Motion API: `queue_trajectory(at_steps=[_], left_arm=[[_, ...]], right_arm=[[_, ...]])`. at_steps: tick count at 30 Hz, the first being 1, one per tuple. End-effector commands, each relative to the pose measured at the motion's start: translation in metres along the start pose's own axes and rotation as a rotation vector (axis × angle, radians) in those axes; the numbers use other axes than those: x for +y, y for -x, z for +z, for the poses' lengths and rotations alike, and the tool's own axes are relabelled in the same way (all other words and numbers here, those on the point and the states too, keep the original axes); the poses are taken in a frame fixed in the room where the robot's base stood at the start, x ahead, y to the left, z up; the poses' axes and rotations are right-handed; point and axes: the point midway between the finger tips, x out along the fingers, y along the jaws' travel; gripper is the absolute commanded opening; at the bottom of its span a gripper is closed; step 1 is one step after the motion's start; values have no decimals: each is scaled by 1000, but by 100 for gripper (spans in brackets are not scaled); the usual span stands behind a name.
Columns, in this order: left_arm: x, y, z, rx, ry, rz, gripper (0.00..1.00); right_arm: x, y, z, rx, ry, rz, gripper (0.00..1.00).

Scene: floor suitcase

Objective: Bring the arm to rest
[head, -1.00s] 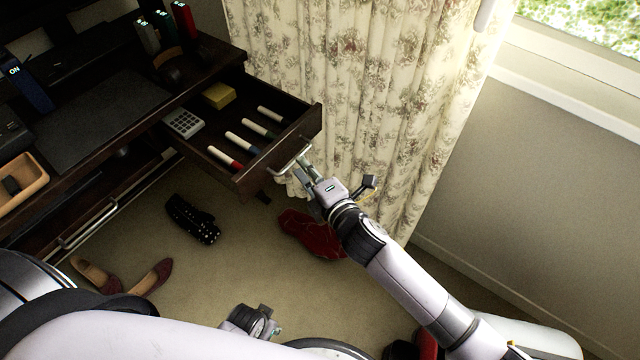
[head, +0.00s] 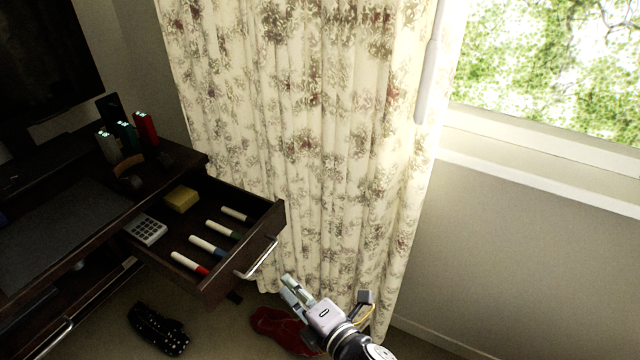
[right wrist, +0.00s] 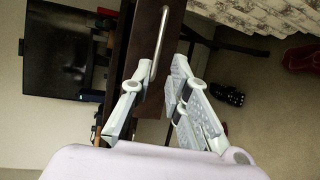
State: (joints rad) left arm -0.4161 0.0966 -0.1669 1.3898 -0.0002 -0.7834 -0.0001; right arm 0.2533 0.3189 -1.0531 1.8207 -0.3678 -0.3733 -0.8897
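My right gripper (head: 288,285) is at the lower middle of the head view, just right of the open drawer's metal handle (head: 262,258). A small gap shows between the fingertips and the handle. In the right wrist view the two fingers of the right gripper (right wrist: 158,74) stand apart with nothing held between them. The open drawer (head: 232,268) holds several markers, a calculator (head: 145,230) and a yellow block (head: 181,199). My left gripper is not in view.
The dark desk (head: 60,225) fills the left side. A floral curtain (head: 310,130) hangs behind the gripper, close to it. A red shoe (head: 280,328) and a dark studded item (head: 158,330) lie on the floor. The grey wall (head: 510,260) at right is clear.

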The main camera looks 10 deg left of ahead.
Motion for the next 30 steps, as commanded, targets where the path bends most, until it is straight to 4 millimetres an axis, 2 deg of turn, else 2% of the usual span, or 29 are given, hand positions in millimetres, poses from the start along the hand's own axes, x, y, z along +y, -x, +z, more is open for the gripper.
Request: queue_trajectory(at_steps=[4,7,8,11,14,18,22,26,30], left_arm=[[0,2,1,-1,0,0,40],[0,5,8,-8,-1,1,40],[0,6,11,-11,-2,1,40],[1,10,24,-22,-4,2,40],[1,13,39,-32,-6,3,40],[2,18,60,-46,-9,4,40],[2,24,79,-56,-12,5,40],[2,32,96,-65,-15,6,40],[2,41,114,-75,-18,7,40]], right_arm=[[-6,-1,6,-14,-27,-17,16],[-29,-2,26,-64,-125,-77,16],[-40,-1,35,-88,-171,-104,16],[-93,11,66,-192,-365,-209,16],[-154,37,90,-315,-581,-310,16],[-236,91,102,-495,-864,-429,16],[-303,155,94,-668,-1100,-521,16],[-356,226,68,-845,-1315,-594,16],[-398,305,27,-1043,-1518,-660,16]])
